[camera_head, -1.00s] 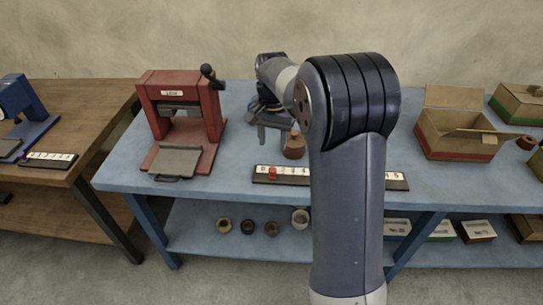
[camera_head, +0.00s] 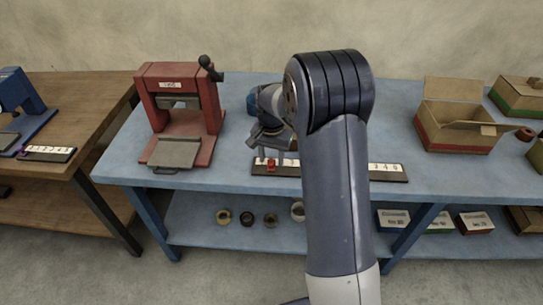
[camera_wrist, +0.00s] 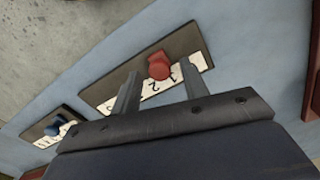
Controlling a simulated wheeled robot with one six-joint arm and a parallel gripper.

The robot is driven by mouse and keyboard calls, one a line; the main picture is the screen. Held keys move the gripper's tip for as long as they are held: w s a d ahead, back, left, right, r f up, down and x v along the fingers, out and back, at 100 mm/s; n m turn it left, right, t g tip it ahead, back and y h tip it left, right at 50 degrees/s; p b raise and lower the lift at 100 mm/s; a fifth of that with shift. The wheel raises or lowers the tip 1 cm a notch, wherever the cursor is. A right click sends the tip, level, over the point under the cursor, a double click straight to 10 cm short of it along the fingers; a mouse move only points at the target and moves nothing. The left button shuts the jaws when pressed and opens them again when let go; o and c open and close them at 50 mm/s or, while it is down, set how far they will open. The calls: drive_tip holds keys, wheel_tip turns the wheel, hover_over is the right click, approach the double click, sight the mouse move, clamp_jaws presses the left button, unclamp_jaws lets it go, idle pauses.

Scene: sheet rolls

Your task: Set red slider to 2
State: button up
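The red slider (camera_head: 271,166) is a small knob on a dark bar with a white number strip (camera_head: 262,172) near the table's front edge. In the wrist view the red slider (camera_wrist: 159,66) is close to the mark 1, with the 2 showing to its lower left. My gripper (camera_head: 270,156) is low over the bar, pointing down at the knob. In the wrist view my gripper (camera_wrist: 160,72) is open, with its two fingers apart and the knob seen between them. Contact cannot be told.
A second slider bar (camera_head: 387,172) lies to the right, partly behind my arm; its blue knob (camera_wrist: 53,130) shows in the wrist view. A red press (camera_head: 148,103) stands to the left. An open cardboard box (camera_head: 458,132) stands at the right. Blue table (camera_head: 230,178) is clear in front.

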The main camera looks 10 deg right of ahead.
clamp_jaws()
drive_tip(key=shift+d, duration=0.1)
idle(0.3)
drive_tip(key=shift+s+d, duration=0.25)
drive_tip(key=shift+d, duration=0.5)
drive_tip(key=shift+s+d, duration=0.25)
drive_tip(key=shift+d, duration=0.45)
drive_tip(key=shift+o, duration=0.5)
unclamp_jaws()
wheel_tip(320, 180, up, 11)
